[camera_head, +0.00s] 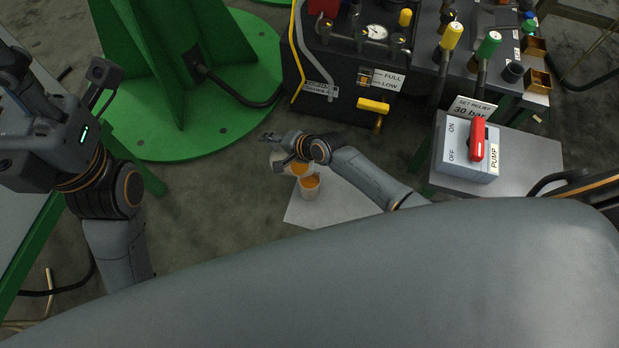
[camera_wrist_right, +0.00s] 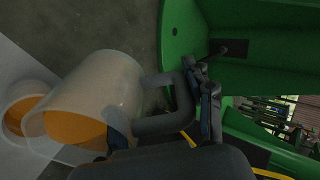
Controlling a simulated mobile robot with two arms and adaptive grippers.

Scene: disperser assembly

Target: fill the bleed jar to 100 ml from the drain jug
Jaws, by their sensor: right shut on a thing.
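The drain jug (camera_wrist_right: 100,85) is a translucent vessel with orange fluid gathered at its lower end. It is tilted in the right wrist view, and in the head view (camera_head: 283,163) it is partly hidden by my right gripper (camera_head: 280,146). That gripper is shut on the jug's handle. The bleed jar (camera_head: 310,187) is a small translucent cup with orange fluid in it, just beside and below the jug; it also shows at the left edge of the wrist view (camera_wrist_right: 16,108). No graduation marks are readable, and I cannot make out a stream. My left gripper (camera_head: 45,105) is away at the left; its fingers are unclear.
The jar stands on a pale sheet (camera_head: 335,208) on the floor. Behind is a dark hydraulic unit (camera_head: 325,110) with a yellow-handled valve (camera_head: 373,105). A green steel base (camera_head: 165,145) stands to the left. A pump switch box (camera_head: 455,160) with a red lever is at right.

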